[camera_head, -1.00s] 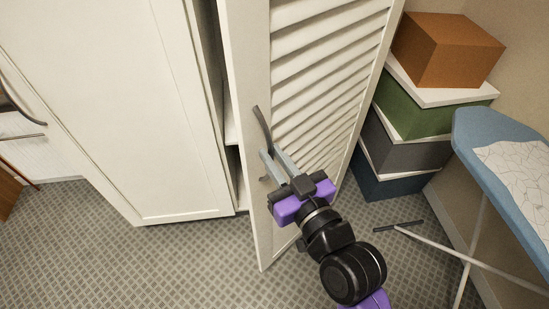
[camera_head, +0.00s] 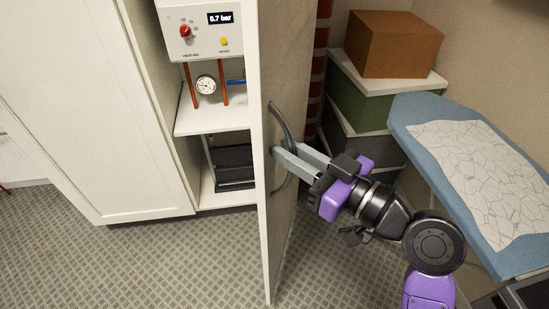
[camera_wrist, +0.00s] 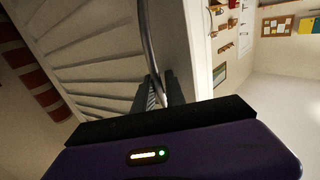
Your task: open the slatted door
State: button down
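The slatted door (camera_head: 265,215) stands swung out from the white cabinet, seen nearly edge-on in the head view. Its slats (camera_wrist: 85,50) show in the wrist view. The curved dark door handle (camera_head: 288,125) is on its outer face, near the free edge. My gripper (camera_head: 287,151) is at the middle of the handle, to the right of the door. In the wrist view, its two fingers (camera_wrist: 160,90) are close together on either side of the handle bar (camera_wrist: 149,40). The fingertips are partly hidden there.
Inside the cabinet are a shelf (camera_head: 215,120), a heating panel (camera_head: 200,30), a gauge and pipes. Stacked boxes (camera_head: 385,45) and an ironing board (camera_head: 410,120) stand to the right, close to my arm. Patterned floor (camera_head: 180,255) is clear in front.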

jog(key=d+b, duration=0.1)
jog(key=d, duration=1.1)
jog(key=shift+n+g+b, duration=0.3)
jog(key=shift+b, duration=0.1)
jog(key=shift+r, duration=0.1)
jog(key=c, duration=1.4)
grip_release()
jog(key=shift+w, duration=0.1)
jog(key=shift+y, duration=0.3)
jog(key=shift+a, duration=0.1)
jog(key=shift+s, duration=0.2)
jog(key=v, duration=0.7)
jog(key=shift+d+b, duration=0.4)
jog(key=shift+b, duration=0.05)
jog(key=shift+s, duration=0.1)
